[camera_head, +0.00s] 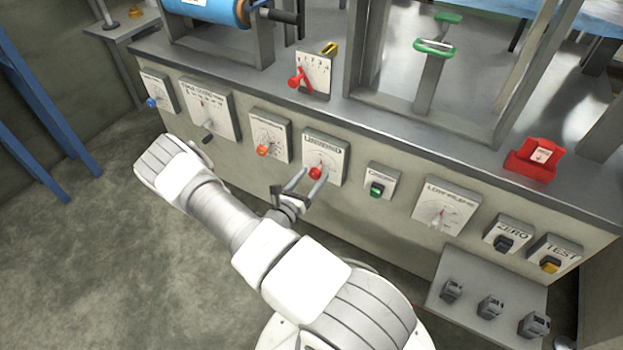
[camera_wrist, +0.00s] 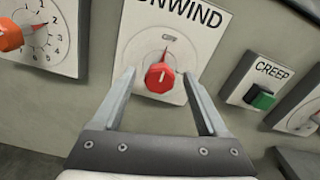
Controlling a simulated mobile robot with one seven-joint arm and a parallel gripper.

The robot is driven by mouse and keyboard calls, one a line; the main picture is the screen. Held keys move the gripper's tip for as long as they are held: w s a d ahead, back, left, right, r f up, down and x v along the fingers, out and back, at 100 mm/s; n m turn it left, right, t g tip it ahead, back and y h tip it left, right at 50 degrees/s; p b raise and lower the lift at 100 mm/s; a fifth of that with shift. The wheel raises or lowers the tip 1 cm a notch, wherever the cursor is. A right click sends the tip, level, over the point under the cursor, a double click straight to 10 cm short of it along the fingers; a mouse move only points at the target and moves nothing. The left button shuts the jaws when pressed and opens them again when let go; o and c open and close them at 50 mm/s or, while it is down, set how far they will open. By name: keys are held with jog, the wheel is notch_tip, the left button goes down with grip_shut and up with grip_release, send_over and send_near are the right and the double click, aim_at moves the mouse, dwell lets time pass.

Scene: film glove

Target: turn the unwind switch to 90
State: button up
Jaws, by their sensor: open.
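The unwind switch is a red knob (camera_wrist: 159,77) with a thin red pointer, on a white panel marked UNWIND (camera_wrist: 133,52). In the wrist view its pointer aims up and slightly right. My gripper (camera_wrist: 158,80) is open, with one finger on each side of the knob in that view. I cannot tell whether either finger touches it. In the head view the red knob (camera_head: 315,173) sits at the bottom of its panel (camera_head: 325,150), and my gripper (camera_head: 303,181) reaches it from below.
An orange-red dial (camera_wrist: 10,36) is on the panel to the left. A green CREEP switch (camera_wrist: 261,98) is on the right. A lever panel (camera_head: 313,75) stands on the bench above. A grey shelf with several blocks (camera_head: 460,313) juts out at lower right.

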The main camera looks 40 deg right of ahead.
grip_shut()
dwell(0.4)
jog(key=shift+m+p, duration=0.3)
jog(key=shift+m, duration=0.1)
jog(key=m+p, duration=0.1)
jog(key=m, duration=0.1)
jog(key=shift+r+m, duration=0.15)
jog(key=shift+m, duration=0.25)
jog(key=m+p, duration=0.3)
jog(key=m, duration=0.2)
jog(key=shift+s, duration=0.1)
jog(key=m+p, duration=0.3)
jog(key=m, duration=0.2)
jog(key=shift+m, duration=0.4)
jog(key=shift+f+m+p, duration=0.2)
jog(key=shift+m+p, duration=0.75)
jog(key=shift+m, duration=0.95)
